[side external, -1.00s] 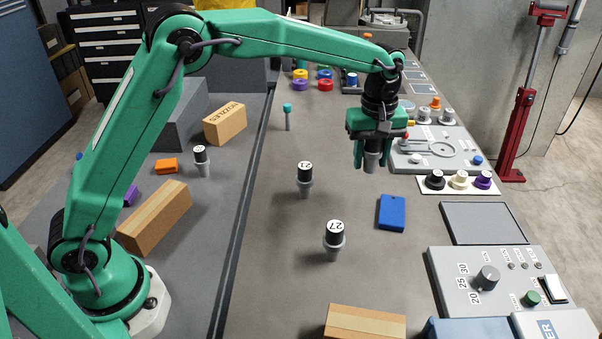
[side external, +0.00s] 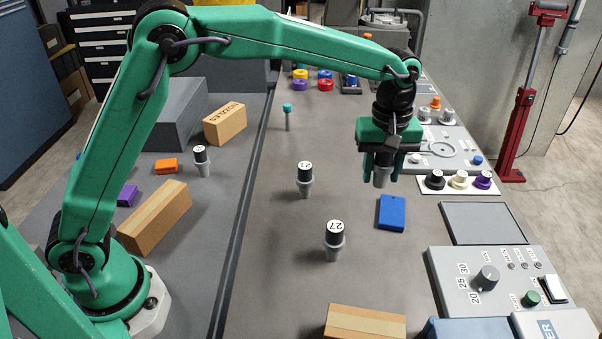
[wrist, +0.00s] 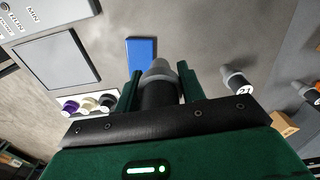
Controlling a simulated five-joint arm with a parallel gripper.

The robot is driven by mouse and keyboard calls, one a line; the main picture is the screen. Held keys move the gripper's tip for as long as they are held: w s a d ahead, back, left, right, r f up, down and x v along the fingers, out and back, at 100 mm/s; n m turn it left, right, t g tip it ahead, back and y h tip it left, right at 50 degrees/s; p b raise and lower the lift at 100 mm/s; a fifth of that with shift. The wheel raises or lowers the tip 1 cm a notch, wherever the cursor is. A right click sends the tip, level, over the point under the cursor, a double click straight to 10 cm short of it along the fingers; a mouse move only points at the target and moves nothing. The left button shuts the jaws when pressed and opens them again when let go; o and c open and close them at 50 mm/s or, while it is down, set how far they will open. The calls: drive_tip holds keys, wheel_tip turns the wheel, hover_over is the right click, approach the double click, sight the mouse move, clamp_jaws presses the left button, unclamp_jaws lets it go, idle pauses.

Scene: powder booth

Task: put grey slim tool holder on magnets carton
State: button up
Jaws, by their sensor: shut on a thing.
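My gripper (side external: 382,170) is shut on a tool holder with a grey tapered end (side external: 381,180), held above the bench behind the blue block. In the wrist view the held holder (wrist: 160,72) points away between the two fingers, its black part nearer the palm. Much of it is hidden by the fingers in the side view. No carton shows a readable "magnets" label.
Upright numbered holders stand mid-bench (side external: 305,179), nearer the front (side external: 334,240) and at the left (side external: 201,161). A teal-topped pin (side external: 288,117) stands farther back. A blue block (side external: 392,212) lies below my gripper. Control panels (side external: 510,285) line the right edge.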

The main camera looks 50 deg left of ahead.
drive_tip(key=s+d+r+m, duration=0.2)
drive_tip(key=s+d+m, duration=0.1)
drive_tip(key=s+d, duration=0.7)
drive_tip(key=r+m, duration=0.1)
drive_tip(key=m, duration=0.3)
hover_over(366, 324)
drive_tip(key=shift+f, duration=3.8)
drive_tip(key=shift+f, duration=0.1)
drive_tip(key=o, duration=1.2)
drive_tip(key=shift+f, duration=0.1)
wheel_tip(366, 324, up, 12)
drive_tip(key=shift+r, duration=0.2)
